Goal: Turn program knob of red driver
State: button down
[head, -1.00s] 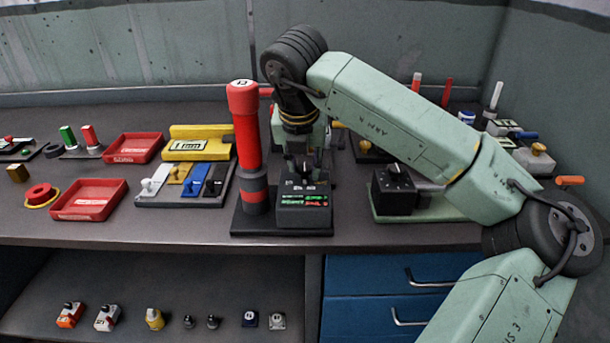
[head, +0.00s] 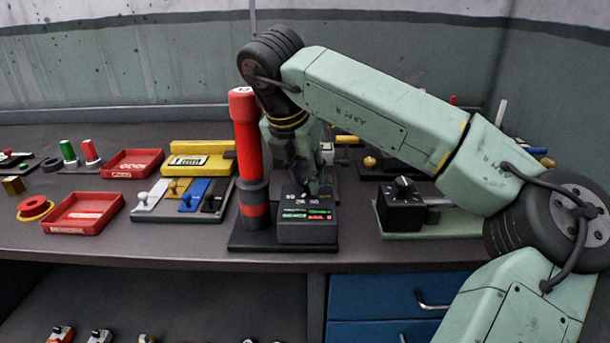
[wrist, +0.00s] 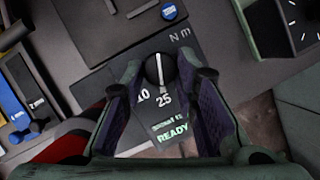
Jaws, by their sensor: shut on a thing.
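The red driver (head: 246,135) stands upright in a dark holder on the bench, left of a black control box (head: 307,230) with green and red display text. In the wrist view, the program knob (wrist: 159,68) is dark and round with a white pointer line. The numbers 10 and 25 lie below it, and a green READY screen (wrist: 172,133) shows nearer. My gripper (wrist: 163,78) is shut on the knob, one finger on each side. In the head view my gripper (head: 314,188) is down at the box top and hides the knob.
A black box with a knob (head: 401,205) stands on a green base to the right. A tray of coloured gauges (head: 183,200) and red bins (head: 86,212) lie to the left. Blue drawers (head: 385,302) are below the bench.

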aim_at(249, 148)
jog(key=c, duration=1.2)
grip_release()
jog(key=shift+c, duration=0.2)
jog(key=shift+r, duration=0.1)
jog(key=v, duration=1.2)
jog(key=shift+s, duration=0.15)
